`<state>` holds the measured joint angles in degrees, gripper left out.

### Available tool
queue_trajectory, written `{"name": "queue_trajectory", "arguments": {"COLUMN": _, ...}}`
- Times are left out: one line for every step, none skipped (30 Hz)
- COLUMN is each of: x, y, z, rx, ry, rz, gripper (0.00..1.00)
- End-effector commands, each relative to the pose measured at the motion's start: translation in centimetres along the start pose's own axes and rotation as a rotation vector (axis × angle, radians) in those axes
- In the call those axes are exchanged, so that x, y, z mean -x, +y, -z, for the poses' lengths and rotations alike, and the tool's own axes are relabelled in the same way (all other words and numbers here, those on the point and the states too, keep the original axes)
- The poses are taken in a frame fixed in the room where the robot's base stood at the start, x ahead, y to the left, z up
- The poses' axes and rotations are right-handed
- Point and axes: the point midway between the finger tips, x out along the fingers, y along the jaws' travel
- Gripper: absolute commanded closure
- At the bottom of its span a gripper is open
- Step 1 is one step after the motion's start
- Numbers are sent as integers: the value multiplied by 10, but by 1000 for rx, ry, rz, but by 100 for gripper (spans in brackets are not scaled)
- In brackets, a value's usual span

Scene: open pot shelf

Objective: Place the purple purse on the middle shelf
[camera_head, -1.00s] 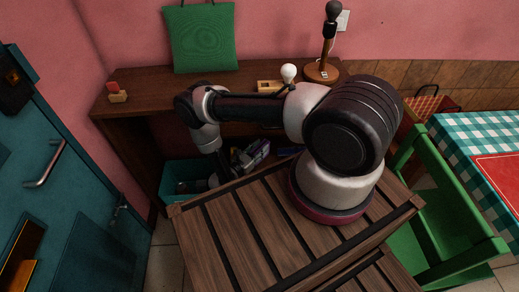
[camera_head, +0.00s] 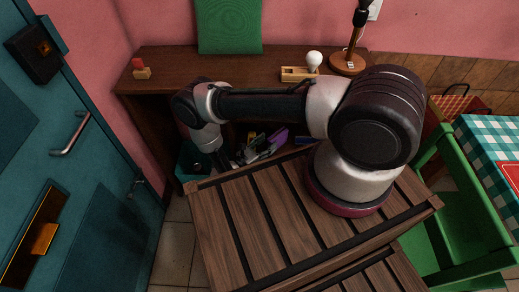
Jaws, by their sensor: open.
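A brown wooden shelf unit (camera_head: 165,73) stands against the pink wall. Below its top, in shadow, a small purple thing (camera_head: 276,138) shows among other items; it may be the purple purse, but it is too small and partly hidden to be sure. My arm reaches over to the shelf's front and bends down. My gripper (camera_head: 228,160) hangs low in front of the shelf, left of the purple thing, dark and partly lost against the clutter. It looks open, and I see nothing held. The middle shelf level is mostly hidden behind my arm.
A teal bin (camera_head: 190,160) stands low at the left. A blue door (camera_head: 80,195) is left, a green chair (camera_head: 455,205) right.

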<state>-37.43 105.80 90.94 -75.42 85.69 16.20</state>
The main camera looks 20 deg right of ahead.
Motion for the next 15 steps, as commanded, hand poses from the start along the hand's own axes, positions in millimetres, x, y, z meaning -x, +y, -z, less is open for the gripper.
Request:
{"name": "queue_trajectory", "arguments": {"x": 12, "y": 2, "z": 0, "rx": -1, "ry": 0, "rz": -6, "gripper": 47}}
{"name": "queue_trajectory", "arguments": {"x": 18, "y": 1, "z": 0, "rx": -1, "ry": 0, "rz": -5, "gripper": 47}}
{"name": "queue_trajectory", "arguments": {"x": 25, "y": 1, "z": 0, "rx": -2, "ry": 1, "rz": -5, "gripper": 47}}
{"name": "queue_trajectory", "arguments": {"x": 30, "y": 1, "z": 0, "rx": -2, "ry": 0, "rz": -4, "gripper": 47}}
{"name": "queue_trajectory", "arguments": {"x": 34, "y": 1, "z": 0, "rx": -1, "ry": 0, "rz": -4, "gripper": 47}}
{"name": "queue_trajectory", "arguments": {"x": 39, "y": 1, "z": 0, "rx": -1, "ry": 0, "rz": -2, "gripper": 47}}
{"name": "queue_trajectory", "arguments": {"x": 42, "y": 1, "z": 0, "rx": -1, "ry": 0, "rz": -2, "gripper": 47}}
{"name": "queue_trajectory", "arguments": {"x": 45, "y": 1, "z": 0, "rx": -1, "ry": 1, "rz": -2, "gripper": 47}}
{"name": "queue_trajectory", "arguments": {"x": 47, "y": 0, "z": 0, "rx": -1, "ry": 1, "rz": -1, "gripper": 47}}
{"name": "queue_trajectory", "arguments": {"x": 48, "y": 0, "z": 0, "rx": -1, "ry": 1, "rz": 0, "gripper": 47}}
{"name": "queue_trajectory", "arguments": {"x": 50, "y": 0, "z": 0, "rx": -1, "ry": 1, "rz": 0, "gripper": 47}}
{"name": "queue_trajectory", "arguments": {"x": 50, "y": 0, "z": 0, "rx": -1, "ry": 1, "rz": 1, "gripper": 47}}
{"name": "queue_trajectory", "arguments": {"x": 51, "y": 0, "z": 0, "rx": -1, "ry": 1, "rz": 1, "gripper": 47}}
{"name": "queue_trajectory", "arguments": {"x": 51, "y": 0, "z": 0, "rx": -1, "ry": 1, "rz": 1, "gripper": 47}}
{"name": "queue_trajectory", "arguments": {"x": 51, "y": 0, "z": 0, "rx": -1, "ry": 0, "rz": 1, "gripper": 47}}
